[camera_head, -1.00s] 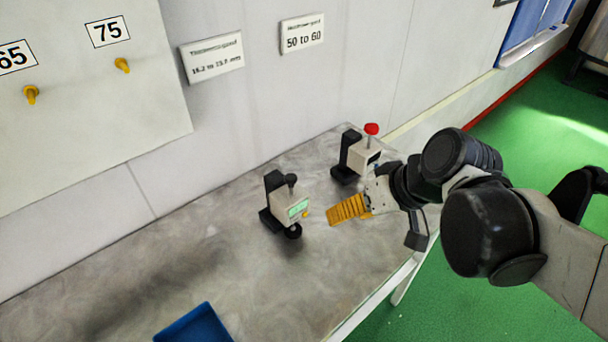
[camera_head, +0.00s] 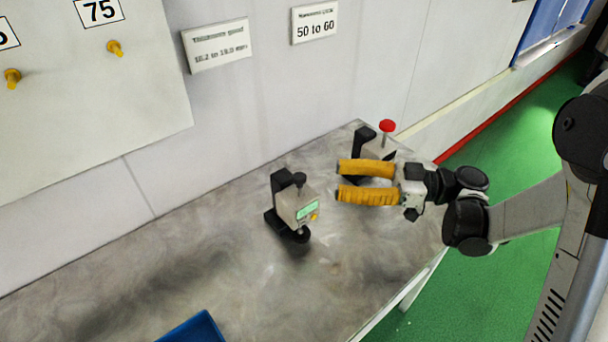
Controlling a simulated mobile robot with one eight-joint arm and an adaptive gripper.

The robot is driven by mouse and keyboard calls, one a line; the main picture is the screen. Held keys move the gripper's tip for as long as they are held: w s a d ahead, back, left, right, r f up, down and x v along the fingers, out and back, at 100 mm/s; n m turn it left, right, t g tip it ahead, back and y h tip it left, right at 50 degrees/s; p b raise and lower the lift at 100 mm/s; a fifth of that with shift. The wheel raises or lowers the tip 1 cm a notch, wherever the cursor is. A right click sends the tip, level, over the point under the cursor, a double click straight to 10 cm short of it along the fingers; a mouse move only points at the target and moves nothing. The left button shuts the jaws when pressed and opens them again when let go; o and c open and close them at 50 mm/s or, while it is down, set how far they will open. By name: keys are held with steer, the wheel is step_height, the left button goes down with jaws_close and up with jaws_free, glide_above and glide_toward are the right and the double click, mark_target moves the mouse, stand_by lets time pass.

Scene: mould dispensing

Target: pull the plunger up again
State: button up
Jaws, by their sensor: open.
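A small gauge (camera_head: 299,203) with a beige body, a lit green display and a black stand stands on the grey table. A black knob (camera_head: 299,178) sits on its top, and a black round part shows at its foot. Behind my gripper, a second device (camera_head: 378,151) has a black stand and a red knob (camera_head: 387,126) on a thin stem; its lower part is hidden. I cannot tell which knob is the plunger. My gripper (camera_head: 338,180) is open and empty, its two yellow fingers pointing left, to the right of the gauge and apart from it.
A blue tray (camera_head: 196,329) lies at the table's front left. The grey table top (camera_head: 150,265) is clear between tray and gauge. Wall signs (camera_head: 315,22) and a board with yellow pegs (camera_head: 115,48) are behind. Green floor lies beyond the table's right edge.

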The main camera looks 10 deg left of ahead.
mark_target(299, 176)
steer(key=a, duration=0.3)
steer(key=a+b, duration=0.1)
steer(key=a, duration=0.2)
steer(key=a+b, duration=0.1)
steer(key=a, duration=0.2)
steer(key=shift+s, duration=0.35)
jaws_close()
steer(key=shift+r, duration=0.1)
